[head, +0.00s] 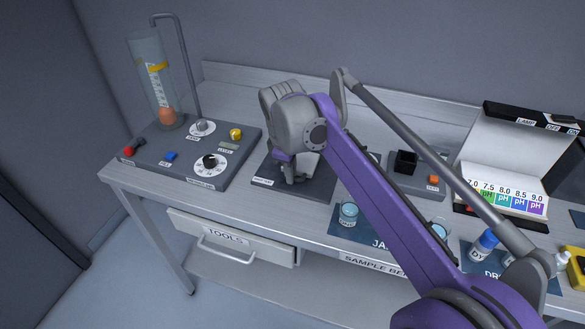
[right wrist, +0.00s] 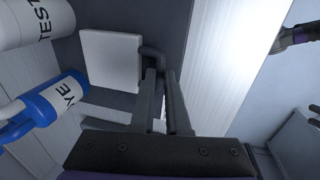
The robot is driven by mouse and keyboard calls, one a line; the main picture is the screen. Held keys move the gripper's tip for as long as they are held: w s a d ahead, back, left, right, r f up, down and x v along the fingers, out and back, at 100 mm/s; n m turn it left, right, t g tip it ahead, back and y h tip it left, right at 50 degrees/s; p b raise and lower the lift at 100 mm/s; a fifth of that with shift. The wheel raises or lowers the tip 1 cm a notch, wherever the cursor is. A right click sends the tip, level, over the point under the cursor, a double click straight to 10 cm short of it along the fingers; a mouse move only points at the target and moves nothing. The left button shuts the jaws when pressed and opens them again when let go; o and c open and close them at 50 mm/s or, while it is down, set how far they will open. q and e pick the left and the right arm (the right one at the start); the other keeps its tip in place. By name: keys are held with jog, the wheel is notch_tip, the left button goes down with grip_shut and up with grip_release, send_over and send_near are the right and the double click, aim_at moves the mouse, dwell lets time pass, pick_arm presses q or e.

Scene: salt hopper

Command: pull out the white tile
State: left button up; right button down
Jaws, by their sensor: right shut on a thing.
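The white tile (right wrist: 110,58) shows as a pale square at the upper left of the right wrist view. A dark hooked handle (right wrist: 153,54) stands at its right edge. My right gripper (right wrist: 161,74) is shut on this handle, with its two dark fingers close together. The exact contact is partly hidden by the fingers. In the head view my purple right arm crosses the bench, and I cannot make out the grip clearly.
The dark-topped lamp stand (head: 535,112), the tools drawer (head: 232,236) and a control panel (head: 240,150) also show. The floor in front is clear.

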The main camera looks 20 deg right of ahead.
jog(key=s+a, duration=0.1)
jog(key=s, duration=0.1)
jog(key=s+a, duration=0.2)
jog(key=s+a+p, duration=0.1)
jog(key=s, duration=0.1)
jog(key=shift+s+a, duration=0.2)
jog(key=c, duration=0.9)
grip_release()
jog(key=r, duration=0.3)
jog(key=s+r+p, duration=0.1)
jog(key=r, duration=0.3)
jog(key=a+r, duration=0.1)
jog(key=r, duration=0.2)
jog(key=shift+s+r+p, duration=0.35)
